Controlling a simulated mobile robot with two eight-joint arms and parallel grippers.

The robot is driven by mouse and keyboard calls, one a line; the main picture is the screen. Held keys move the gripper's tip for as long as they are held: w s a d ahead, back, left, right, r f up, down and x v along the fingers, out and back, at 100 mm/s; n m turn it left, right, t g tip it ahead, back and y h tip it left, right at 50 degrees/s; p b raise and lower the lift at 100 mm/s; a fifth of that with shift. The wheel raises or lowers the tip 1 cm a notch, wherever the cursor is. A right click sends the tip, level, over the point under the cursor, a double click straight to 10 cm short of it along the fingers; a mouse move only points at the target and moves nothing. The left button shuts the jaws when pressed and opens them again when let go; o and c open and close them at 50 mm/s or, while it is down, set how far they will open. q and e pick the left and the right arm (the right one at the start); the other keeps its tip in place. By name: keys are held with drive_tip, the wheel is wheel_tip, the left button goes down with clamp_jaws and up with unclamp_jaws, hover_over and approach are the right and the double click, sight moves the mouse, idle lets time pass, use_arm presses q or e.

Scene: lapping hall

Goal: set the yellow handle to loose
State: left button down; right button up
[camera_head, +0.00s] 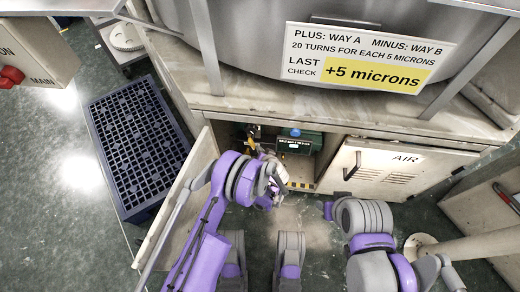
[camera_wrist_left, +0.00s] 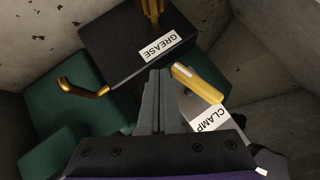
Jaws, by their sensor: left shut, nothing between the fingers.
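In the left wrist view, the yellow handle (camera_wrist_left: 198,84) is a short bar with a pale stripe, beside the white CLAMP label (camera_wrist_left: 208,118). My left gripper (camera_wrist_left: 158,78) is shut and empty, its fingertips just left of the handle's upper end. I cannot tell whether they touch it. In the head view, my left gripper (camera_head: 264,158) reaches into the open cabinet (camera_head: 328,143), largely hidden by its own wrist.
A dark box with a GREASE label (camera_wrist_left: 158,46) and a brass lever (camera_wrist_left: 85,89) sit close to the fingers. Green housings (camera_wrist_left: 62,112) lie left. A blue grate (camera_head: 135,140) lies left.

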use_arm(q)
drive_tip(key=p+v, duration=0.2)
drive_tip(key=v, duration=0.9)
drive_tip(key=shift+p, duration=0.3)
drive_tip(key=shift+a, duration=0.1)
